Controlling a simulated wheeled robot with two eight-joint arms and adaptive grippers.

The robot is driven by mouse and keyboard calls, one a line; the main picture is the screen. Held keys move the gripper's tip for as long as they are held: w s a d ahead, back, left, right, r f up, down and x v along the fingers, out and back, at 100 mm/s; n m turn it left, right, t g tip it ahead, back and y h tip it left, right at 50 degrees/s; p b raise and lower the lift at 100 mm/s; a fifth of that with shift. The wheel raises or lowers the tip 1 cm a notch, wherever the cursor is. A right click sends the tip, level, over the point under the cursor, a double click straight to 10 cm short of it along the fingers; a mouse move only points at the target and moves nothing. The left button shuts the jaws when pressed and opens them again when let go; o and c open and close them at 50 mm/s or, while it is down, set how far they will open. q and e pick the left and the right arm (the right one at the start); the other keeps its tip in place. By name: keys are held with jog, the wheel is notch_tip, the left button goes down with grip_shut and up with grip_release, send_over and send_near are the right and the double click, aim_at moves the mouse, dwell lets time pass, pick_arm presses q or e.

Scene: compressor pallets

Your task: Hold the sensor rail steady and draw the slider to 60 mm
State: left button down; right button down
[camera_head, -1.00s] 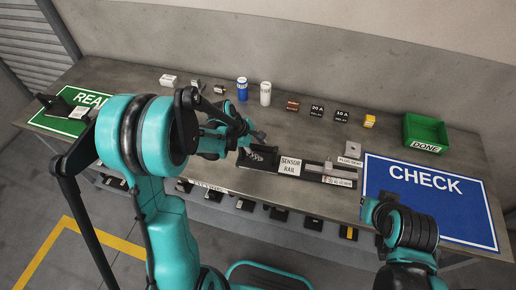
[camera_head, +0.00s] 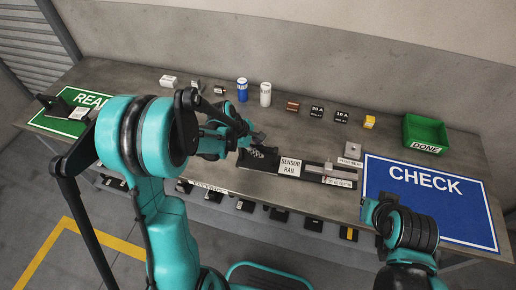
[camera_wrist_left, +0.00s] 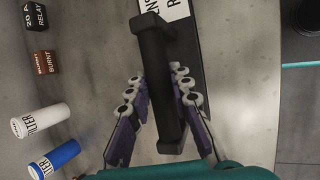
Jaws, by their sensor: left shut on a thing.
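The sensor rail (camera_head: 312,174) is a long dark bar with a white SENSOR RAIL label, lying near the front edge of the bench. A grey slider piece (camera_head: 327,168) sits on its right part, beside a scale strip. My left gripper (camera_head: 256,147) is at the rail's left end. In the left wrist view, my left gripper (camera_wrist_left: 163,100) has its fingers on both sides of the rail's black handle (camera_wrist_left: 160,85), shut on it. The head view hides much of this grip. My right arm's links show at the right, but its fingers do not.
A blue CHECK mat (camera_head: 455,212) lies right of the rail, with a green DONE bin (camera_head: 425,131) behind. A metal plate (camera_head: 354,146) lies just behind the rail. Blue and white filters (camera_head: 265,94) and several small parts line the back. A green mat (camera_head: 62,122) is left.

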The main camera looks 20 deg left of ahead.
jog(key=shift+f, duration=0.1)
dwell(0.5)
dwell(1.0)
jog(key=c, duration=1.2)
grip_release()
jog(key=g, duration=0.7)
send_over(326, 165)
notch_tip(326, 165, down, 5)
jog(key=shift+n, duration=0.4)
notch_tip(326, 165, down, 11)
jog(key=shift+f, duration=0.2)
